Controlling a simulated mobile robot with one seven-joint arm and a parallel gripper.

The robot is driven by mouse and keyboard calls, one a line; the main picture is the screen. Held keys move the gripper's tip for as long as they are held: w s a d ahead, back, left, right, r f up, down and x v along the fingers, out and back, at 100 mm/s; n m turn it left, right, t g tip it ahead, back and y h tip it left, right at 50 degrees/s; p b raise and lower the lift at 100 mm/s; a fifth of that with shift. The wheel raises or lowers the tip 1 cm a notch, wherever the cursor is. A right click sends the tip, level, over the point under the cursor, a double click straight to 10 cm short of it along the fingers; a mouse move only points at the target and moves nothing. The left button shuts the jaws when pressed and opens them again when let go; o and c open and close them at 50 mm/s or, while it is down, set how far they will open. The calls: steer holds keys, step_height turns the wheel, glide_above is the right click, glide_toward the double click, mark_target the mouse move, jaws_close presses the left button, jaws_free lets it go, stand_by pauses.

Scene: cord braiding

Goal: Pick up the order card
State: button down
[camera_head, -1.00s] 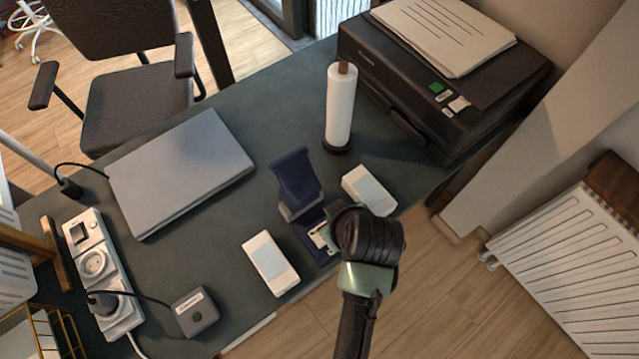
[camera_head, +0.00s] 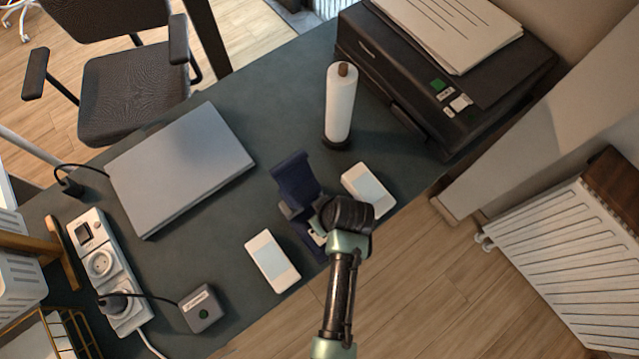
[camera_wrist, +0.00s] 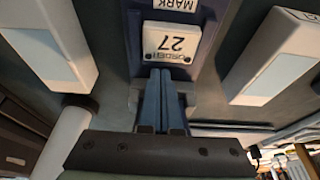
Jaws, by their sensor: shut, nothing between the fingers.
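The order card, a small white card reading 27 (camera_wrist: 171,43), shows upside down in the wrist view, lying on a dark blue stand (camera_wrist: 134,45). In the head view the stand (camera_head: 296,178) is near the table's front edge, and only a white sliver of the card (camera_head: 318,238) shows beside my arm. My gripper (camera_wrist: 165,72) is shut and empty. Its fingertips are at the card's lower edge in the wrist view; I cannot tell whether they touch it. In the head view my wrist (camera_head: 345,215) hides most of the card and the fingers.
White box-like devices flank the stand, one on the left (camera_head: 272,262) and one on the right (camera_head: 368,190). A white roll on a holder (camera_head: 340,105) and a printer (camera_head: 440,85) stand behind. A laptop (camera_head: 180,170), power strip (camera_head: 103,262) and small grey box (camera_head: 202,308) are left.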

steer(key=shift+w+a+f, duration=0.15)
steer(key=shift+w+f, duration=0.05)
steer(key=shift+f, duration=0.25)
steer(key=shift+s, duration=0.1)
steer(key=s+d+p, duration=0.1)
steer(key=s, duration=0.1)
steer(key=s+d+p, duration=0.1)
steer(key=s+d, duration=0.1)
steer(key=shift+w+r, duration=0.1)
steer(key=shift+r, duration=0.05)
